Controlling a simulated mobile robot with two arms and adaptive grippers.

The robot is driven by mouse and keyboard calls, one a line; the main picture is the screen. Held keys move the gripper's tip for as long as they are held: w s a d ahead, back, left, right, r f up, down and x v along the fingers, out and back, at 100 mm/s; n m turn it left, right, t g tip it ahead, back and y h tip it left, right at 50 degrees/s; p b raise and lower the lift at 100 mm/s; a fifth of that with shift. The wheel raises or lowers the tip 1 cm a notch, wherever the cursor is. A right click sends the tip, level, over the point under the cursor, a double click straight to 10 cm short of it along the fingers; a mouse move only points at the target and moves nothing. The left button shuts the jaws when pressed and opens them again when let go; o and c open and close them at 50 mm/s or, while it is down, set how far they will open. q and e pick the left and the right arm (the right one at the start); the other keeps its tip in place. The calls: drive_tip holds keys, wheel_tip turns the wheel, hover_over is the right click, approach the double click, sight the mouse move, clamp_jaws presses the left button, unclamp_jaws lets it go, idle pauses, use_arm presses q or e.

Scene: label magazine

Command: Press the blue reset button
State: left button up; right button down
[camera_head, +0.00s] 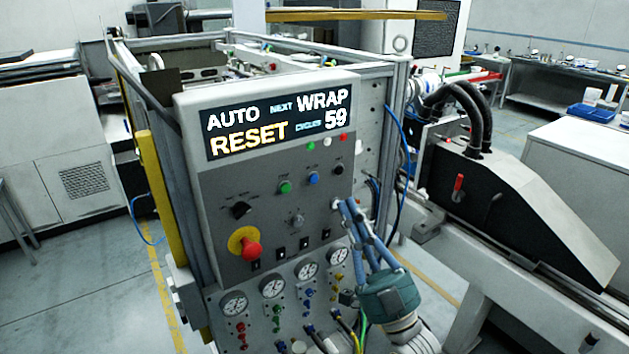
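The blue button (313,178) sits on the grey control panel (215,200), below the display, between a green button (285,187) and a black knob (338,170). It is uncovered. The lit display (277,119) reads AUTO, NEXT WRAP, RESET and CYCLES 59. My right gripper (346,207) comes up from the lower right. Its blue fingers point up at the panel's right edge, with the tips close together and nothing seen between them. The tips appear below and right of the blue button, apart from it in the picture. My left gripper is not in view.
A red mushroom button (251,250) on a yellow base, a black selector (241,209) and a grey knob (297,220) share the panel. Gauges (272,285) and coloured fittings line its bottom. Black hoses (470,110) and a sloped machine (520,205) stand to the right.

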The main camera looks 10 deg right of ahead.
sight(314, 179)
drive_tip(key=shift+w+a+b, duration=0.45)
drive_tip(key=shift+w, duration=0.8)
drive_tip(key=shift+w+a+b, duration=0.45)
drive_tip(key=shift+w+b, duration=0.05)
drive_tip(key=shift+w, duration=0.75)
drive_tip(key=shift+w+a+b, duration=0.45)
drive_tip(key=shift+w, duration=0.8)
drive_tip(key=shift+w, duration=0.15)
drive_tip(key=shift+w+a, duration=0.15)
drive_tip(key=shift+w, duration=0.1)
drive_tip(key=shift+w+a+b, duration=0.1)
drive_tip(key=shift+w+b, duration=0.2)
drive_tip(key=shift+b, duration=0.15)
drive_tip(key=shift+s, duration=0.1)
drive_tip(key=shift+s+d+p, duration=0.25)
drive_tip(key=shift+s+p, duration=0.05)
drive_tip(key=shift+s, duration=0.35)
